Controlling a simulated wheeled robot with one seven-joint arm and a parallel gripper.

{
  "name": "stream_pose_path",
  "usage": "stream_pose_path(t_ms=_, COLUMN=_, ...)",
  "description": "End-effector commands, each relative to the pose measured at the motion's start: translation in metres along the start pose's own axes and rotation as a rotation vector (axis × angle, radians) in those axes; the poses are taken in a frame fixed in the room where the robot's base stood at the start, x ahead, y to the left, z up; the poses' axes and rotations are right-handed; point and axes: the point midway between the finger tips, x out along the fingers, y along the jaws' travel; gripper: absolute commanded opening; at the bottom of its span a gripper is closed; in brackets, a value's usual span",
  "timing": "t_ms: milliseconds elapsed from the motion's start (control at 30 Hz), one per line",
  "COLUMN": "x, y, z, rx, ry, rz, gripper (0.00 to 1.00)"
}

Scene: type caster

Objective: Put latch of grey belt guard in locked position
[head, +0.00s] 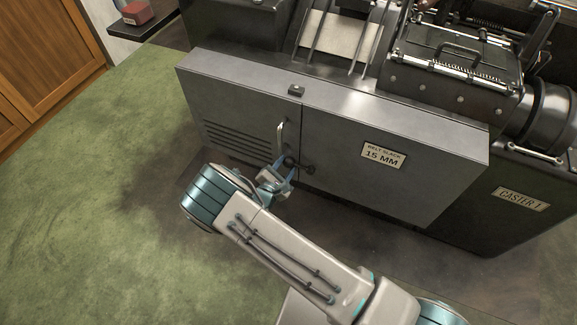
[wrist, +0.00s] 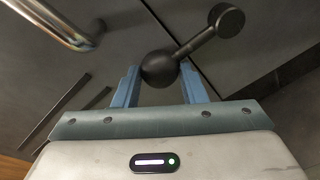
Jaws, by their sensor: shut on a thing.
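The grey belt guard (head: 235,100) is a long metal box on the front of the type caster, and its left door looks closed in the head view. The black latch (head: 307,168) sits at the door seam, low on the front face. In the wrist view the latch (wrist: 202,36) is an arm running from a round pivot at upper right down to a ball knob (wrist: 159,69). My gripper (head: 284,167) is at the latch, and in the wrist view its blue fingers (wrist: 158,84) are shut on the ball knob, one on each side.
A metal door handle (head: 280,138) stands out just above and left of my gripper; it also shows in the wrist view (wrist: 62,24). Vent slots (head: 240,143) and a "BELT SLACK 15 MM" plate (head: 383,155) are on the guard. Green floor (head: 95,200) is clear at left.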

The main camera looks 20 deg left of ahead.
Motion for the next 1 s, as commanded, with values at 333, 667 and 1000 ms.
stream_pose_path(t_ms=333, x=0.001, y=0.0, z=0.002, rx=0.003, ry=-0.003, rz=-0.001, gripper=0.59)
stream_pose_path(t_ms=667, x=-0.011, y=-0.001, z=0.003, rx=0.002, ry=-0.003, rz=-0.006, gripper=0.59)
stream_pose_path(t_ms=1000, x=-0.086, y=0.001, z=0.002, rx=0.002, ry=-0.001, rz=-0.001, gripper=0.59)
